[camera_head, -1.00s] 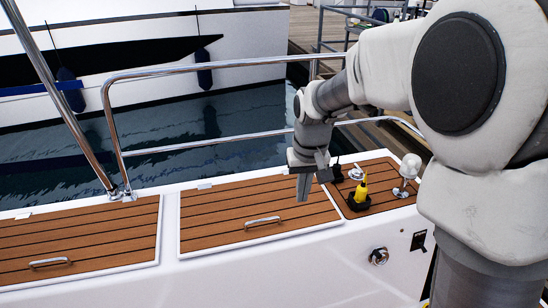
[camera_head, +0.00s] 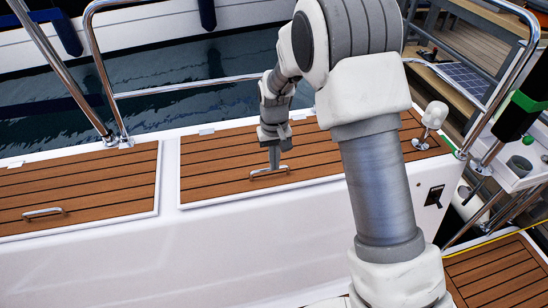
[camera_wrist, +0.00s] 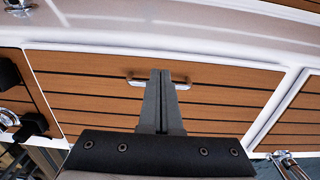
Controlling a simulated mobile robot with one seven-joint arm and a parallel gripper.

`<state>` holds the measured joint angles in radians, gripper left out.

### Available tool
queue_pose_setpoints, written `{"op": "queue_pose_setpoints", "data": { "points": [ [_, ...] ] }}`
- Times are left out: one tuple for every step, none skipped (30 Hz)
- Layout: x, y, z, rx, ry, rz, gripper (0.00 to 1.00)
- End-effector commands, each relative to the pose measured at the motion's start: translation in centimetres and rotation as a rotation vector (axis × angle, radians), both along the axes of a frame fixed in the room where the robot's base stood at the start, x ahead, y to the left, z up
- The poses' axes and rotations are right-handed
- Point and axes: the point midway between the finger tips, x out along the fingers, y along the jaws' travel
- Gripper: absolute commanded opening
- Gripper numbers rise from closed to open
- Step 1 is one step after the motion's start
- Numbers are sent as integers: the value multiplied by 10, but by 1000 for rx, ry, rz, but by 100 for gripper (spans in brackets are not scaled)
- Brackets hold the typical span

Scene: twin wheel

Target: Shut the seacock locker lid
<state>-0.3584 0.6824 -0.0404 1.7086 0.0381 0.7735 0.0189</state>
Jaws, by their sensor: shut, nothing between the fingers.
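A teak-slatted lid (camera_head: 225,165) with a white border lies flat in the white side deck, with a metal bar handle (camera_head: 284,170) near its front edge. A second similar lid (camera_head: 90,185) lies flat to the left, with its own handle (camera_head: 42,212). No label shows which is the seacock locker's. My gripper (camera_head: 273,166) is shut and empty, pointing down at the middle lid's handle. In the wrist view my shut fingertips (camera_wrist: 160,74) overlap the handle (camera_wrist: 182,86) and hide its middle. I cannot tell whether they touch it.
A chrome rail (camera_head: 190,88) runs behind the lids, with water beyond. A white knob-topped fitting (camera_head: 434,115) stands right of the middle lid. My arm hides part of the deck there. A small solar panel (camera_head: 468,78) and a white tray (camera_head: 520,165) are at right.

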Motion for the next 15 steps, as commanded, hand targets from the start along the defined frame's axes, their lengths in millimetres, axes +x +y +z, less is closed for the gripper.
{"op": "queue_pose_setpoints", "data": {
  "points": [
    [-1, 0, -17, -1, 5, 0, 0],
    [-1, 0, -23, -1, 4, -1, 0],
    [-2, -1, -32, -1, 4, -1, 0],
    [-2, -1, -38, -1, 5, -1, 0],
    [-2, -1, -44, -1, 4, -1, 0],
    [-2, -1, -51, -1, 4, -1, 0],
    [-2, -1, -57, -1, 4, -1, 0],
    [-2, -1, -62, -2, 3, -1, 0],
    [-2, -1, -68, -2, 2, -1, 0],
    [-2, -1, -71, -2, 2, -1, 0],
    [-2, -1, -75, -2, 2, -1, 0],
    [-2, -1, -79, -2, 2, -1, 0],
    [-2, -1, -81, -2, 2, -1, 0],
    [-2, -1, -83, -2, 2, -1, 0],
    [-2, -1, -85, -1, 1, 0, 0]
  ]
}}
